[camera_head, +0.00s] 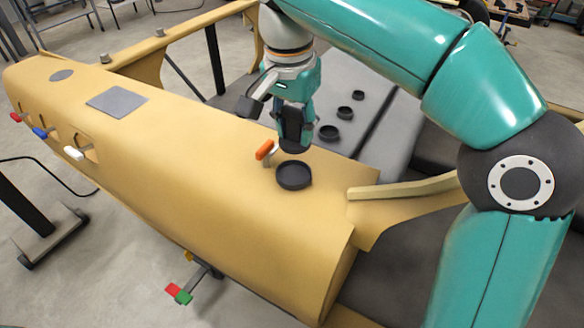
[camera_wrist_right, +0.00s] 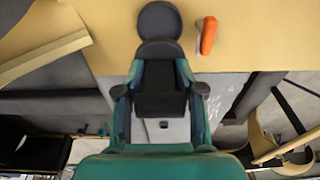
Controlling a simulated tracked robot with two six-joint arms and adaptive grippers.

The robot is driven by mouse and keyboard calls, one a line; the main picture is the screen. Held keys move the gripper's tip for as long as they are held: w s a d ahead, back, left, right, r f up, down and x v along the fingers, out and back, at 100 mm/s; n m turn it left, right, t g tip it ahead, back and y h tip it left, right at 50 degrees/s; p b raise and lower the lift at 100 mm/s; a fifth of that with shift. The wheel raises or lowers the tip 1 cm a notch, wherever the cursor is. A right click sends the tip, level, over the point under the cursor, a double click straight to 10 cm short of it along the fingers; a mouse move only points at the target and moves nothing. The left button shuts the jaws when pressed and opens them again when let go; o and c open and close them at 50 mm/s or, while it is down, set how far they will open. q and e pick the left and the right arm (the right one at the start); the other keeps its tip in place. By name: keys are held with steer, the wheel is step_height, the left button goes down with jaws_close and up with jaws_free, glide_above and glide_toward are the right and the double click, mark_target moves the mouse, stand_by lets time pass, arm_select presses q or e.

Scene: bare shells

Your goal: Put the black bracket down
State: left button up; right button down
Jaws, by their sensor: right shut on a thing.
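My right gripper (camera_head: 285,115) hangs over the yellow shell (camera_head: 190,165), near its right end, pointing down. It is shut on the black bracket (camera_head: 294,140), whose lower end shows below the fingers. In the right wrist view the bracket (camera_wrist_right: 160,103) shows as a dark piece between the two fingers. A round black disc (camera_head: 294,175) is on the shell just below and in front of the bracket in the picture. I cannot tell whether the bracket touches the shell. My left gripper is out of view.
An orange-tipped lever (camera_head: 264,150) stands close left of the gripper. Several black discs lie on the grey panel (camera_head: 385,75) behind. A grey square patch (camera_head: 117,101) marks the left of the shell. The shell's middle top is clear. A yellow rail (camera_head: 400,187) runs at right.

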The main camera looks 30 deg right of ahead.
mark_target(293, 135)
step_height(293, 135, down, 7)
steer(key=shift+s+f+b, duration=0.1)
steer(key=shift+b, duration=0.35)
steer(key=c, duration=0.7)
jaws_free()
steer(key=r, duration=0.4)
steer(key=r+p, duration=0.1)
steer(key=r, duration=0.3)
steer(key=a+r+p, duration=0.1)
steer(key=r, duration=0.3)
steer(key=shift+s+a, duration=0.1)
steer(key=shift+s, duration=0.2)
